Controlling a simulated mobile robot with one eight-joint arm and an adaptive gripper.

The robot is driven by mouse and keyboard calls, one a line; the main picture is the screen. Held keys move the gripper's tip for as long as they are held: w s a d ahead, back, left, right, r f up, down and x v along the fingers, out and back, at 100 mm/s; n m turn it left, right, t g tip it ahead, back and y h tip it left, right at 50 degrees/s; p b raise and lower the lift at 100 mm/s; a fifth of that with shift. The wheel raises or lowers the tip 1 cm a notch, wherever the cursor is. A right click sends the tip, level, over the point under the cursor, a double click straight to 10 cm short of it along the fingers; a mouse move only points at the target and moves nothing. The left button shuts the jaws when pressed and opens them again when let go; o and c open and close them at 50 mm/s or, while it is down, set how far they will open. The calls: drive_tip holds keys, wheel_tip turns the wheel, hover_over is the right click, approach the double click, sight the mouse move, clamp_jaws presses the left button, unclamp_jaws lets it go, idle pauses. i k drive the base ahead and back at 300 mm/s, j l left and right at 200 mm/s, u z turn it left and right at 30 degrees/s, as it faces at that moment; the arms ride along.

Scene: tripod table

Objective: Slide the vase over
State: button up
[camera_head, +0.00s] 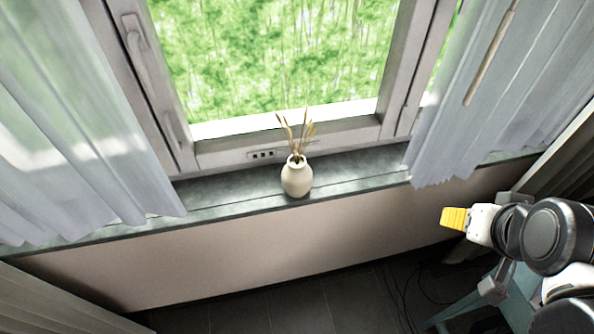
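A cream vase (297,178) with dry tan stalks in it stands upright on the grey window sill (235,193), near the sill's front edge and below the window. My gripper (443,217), with yellow fingertips, is at the right, to the right of the vase and in front of the wall below the sill in the picture. It is well apart from the vase. From this angle I cannot tell whether its fingers are open or shut.
Sheer white curtains hang over the sill at the left (75,130) and the right (500,90). The sill is bare on both sides of the vase. A blue-grey table (465,303) is partly visible at lower right. Thin cables lie on the dark floor.

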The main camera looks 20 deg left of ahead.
sight(296, 176)
drive_tip(key=i+l+u, duration=0.1)
drive_tip(key=u, duration=0.3)
drive_tip(key=i+l+u, duration=0.2)
drive_tip(key=u, duration=0.2)
drive_tip(key=i+l+u, duration=0.2)
drive_tip(key=u, duration=0.2)
drive_tip(key=i+l+u, duration=0.15)
drive_tip(key=u, duration=0.25)
drive_tip(key=l, duration=0.1)
